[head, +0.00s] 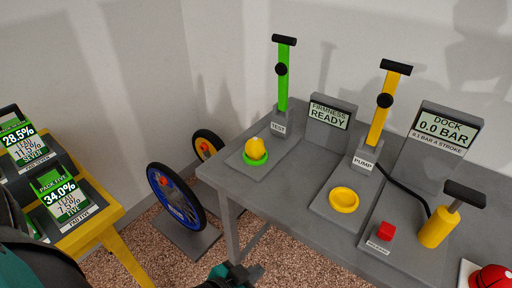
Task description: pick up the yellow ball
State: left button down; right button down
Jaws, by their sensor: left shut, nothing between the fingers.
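The yellow ball (255,147) sits in a green ring holder (256,161) on the grey pad marked TEST, at the left end of the grey bench. Its outline looks lumpy rather than fully round. My left gripper (254,272) shows at the bottom edge of the head view, dark with a teal part. It is shut and empty, well below the ball in the picture and apart from it, in front of the bench. My right gripper is not in view.
A green-posted tester (283,85) stands behind the ball. Wheels (176,197) and a yellow table (105,222) stand left.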

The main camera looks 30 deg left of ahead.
aim_at(254, 148)
jog(key=j+u, duration=0.1)
jog(key=u, duration=0.65)
